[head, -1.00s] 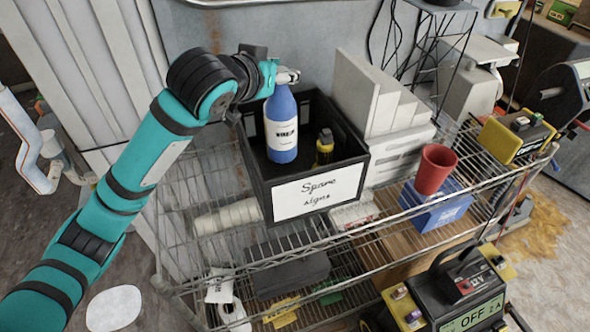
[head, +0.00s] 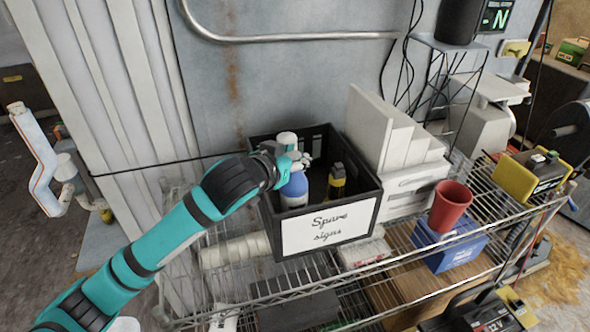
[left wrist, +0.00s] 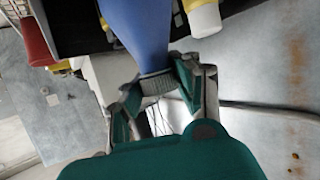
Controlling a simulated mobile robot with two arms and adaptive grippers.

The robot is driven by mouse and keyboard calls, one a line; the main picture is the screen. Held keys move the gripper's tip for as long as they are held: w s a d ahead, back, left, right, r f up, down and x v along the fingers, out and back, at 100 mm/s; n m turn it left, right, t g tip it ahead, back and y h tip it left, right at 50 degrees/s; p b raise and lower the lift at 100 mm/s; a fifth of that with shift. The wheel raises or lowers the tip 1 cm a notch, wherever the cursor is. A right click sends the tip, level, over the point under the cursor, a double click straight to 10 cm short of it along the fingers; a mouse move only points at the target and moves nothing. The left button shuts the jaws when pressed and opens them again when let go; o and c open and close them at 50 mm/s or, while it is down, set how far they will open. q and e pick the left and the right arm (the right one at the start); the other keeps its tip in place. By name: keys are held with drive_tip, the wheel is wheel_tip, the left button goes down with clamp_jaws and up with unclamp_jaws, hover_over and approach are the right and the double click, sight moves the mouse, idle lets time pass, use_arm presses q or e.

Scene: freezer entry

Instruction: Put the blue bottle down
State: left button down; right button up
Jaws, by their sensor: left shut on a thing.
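The blue bottle (head: 296,189) with a white label is upright inside the left part of the black crate (head: 372,190) marked "Spare signs". My left gripper (head: 294,163) is above it, shut on its top end. In the left wrist view the blue bottle (left wrist: 143,35) tapers to a ribbed neck between the fingertips (left wrist: 158,92). The crate's front wall and sign hide the bottle's base, so I cannot tell whether it touches the crate floor. My right gripper is not in view.
A dark bottle with a yellow band (head: 337,181) stands in the crate, right of the blue one. White panels (head: 385,130) stand right of the crate. A red cup (head: 449,206) sits on a blue box (head: 462,246) farther right on the wire shelf (head: 400,268).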

sight(295, 172)
use_arm(q)
drive_tip(key=shift+f+p, duration=0.3)
drive_tip(key=shift+f, duration=1.45)
drive_tip(key=c, duration=1.5)
unclamp_jaws()
drive_tip(key=shift+f, duration=0.2)
drive_tip(key=o, duration=0.5)
drive_tip(key=shift+s+r, duration=0.1)
drive_tip(key=shift+o, duration=0.2)
drive_tip(key=shift+r, duration=0.1)
drive_tip(key=b+v, duration=0.2)
drive_tip(key=v, duration=1)
drive_tip(key=shift+r, duration=0.1)
